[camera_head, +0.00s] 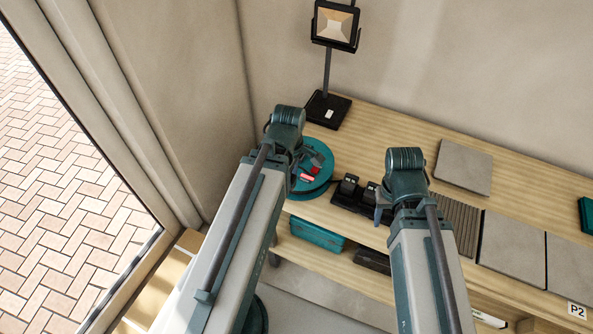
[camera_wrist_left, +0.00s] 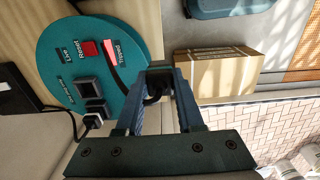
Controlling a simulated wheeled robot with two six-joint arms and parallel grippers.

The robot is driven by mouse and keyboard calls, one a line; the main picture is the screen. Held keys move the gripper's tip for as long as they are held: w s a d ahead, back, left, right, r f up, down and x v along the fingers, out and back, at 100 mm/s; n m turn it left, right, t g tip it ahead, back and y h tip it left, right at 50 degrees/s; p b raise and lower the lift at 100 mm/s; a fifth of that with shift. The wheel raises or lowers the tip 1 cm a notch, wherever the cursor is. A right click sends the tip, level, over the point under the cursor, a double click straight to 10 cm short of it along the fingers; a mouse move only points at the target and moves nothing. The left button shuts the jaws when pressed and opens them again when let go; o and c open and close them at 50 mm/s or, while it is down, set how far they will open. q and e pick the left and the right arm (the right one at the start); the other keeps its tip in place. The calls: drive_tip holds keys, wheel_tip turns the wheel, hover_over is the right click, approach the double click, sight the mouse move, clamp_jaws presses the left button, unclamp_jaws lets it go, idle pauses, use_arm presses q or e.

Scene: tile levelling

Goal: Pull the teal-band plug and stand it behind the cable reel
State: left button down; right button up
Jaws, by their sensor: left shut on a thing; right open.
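The cable reel (camera_head: 322,186) is a round teal drum at the left end of the bench, partly hidden by my left arm. The left wrist view shows its face (camera_wrist_left: 65,45) with a red reset button, a pink "Tripped" label and dark sockets. My left gripper (camera_wrist_left: 160,80) is shut on a black plug (camera_wrist_left: 158,84) at the reel's edge, with a black cable by it; no teal band can be made out. Another plug (camera_wrist_left: 93,120), black and white, sits at the reel's lower socket. My right gripper (camera_head: 382,208) is open beside the dark block, partly hidden by its wrist.
A dark block with black units (camera_head: 348,186) stands right of the reel. A work lamp (camera_head: 327,108) stands behind it. Grey tiles (camera_head: 464,166) lie on the bench (camera_head: 400,135) to the right. A teal case (camera_head: 317,234) is on the shelf below. The wall is close at left.

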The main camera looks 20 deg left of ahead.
use_arm(q)
drive_tip(key=shift+s, duration=0.2)
drive_tip(key=shift+r+p, duration=3.05)
drive_tip(key=shift+w+f, duration=0.2)
drive_tip(key=shift+w, duration=0.25)
drive_tip(key=w+d+f+b, duration=0.2)
drive_tip(key=w+f+b, duration=0.1)
drive_tip(key=w, duration=0.7)
drive_tip(key=w+d+f+b, duration=0.2)
drive_tip(key=w, duration=0.9)
drive_tip(key=w+d+f+b, duration=0.2)
drive_tip(key=w+f+b, duration=0.1)
drive_tip(key=w, duration=0.7)
wheel_tip(320, 180, down, 6)
drive_tip(key=b, duration=0.6)
drive_tip(key=shift+a, duration=0.1)
drive_tip(key=shift+f, duration=0.1)
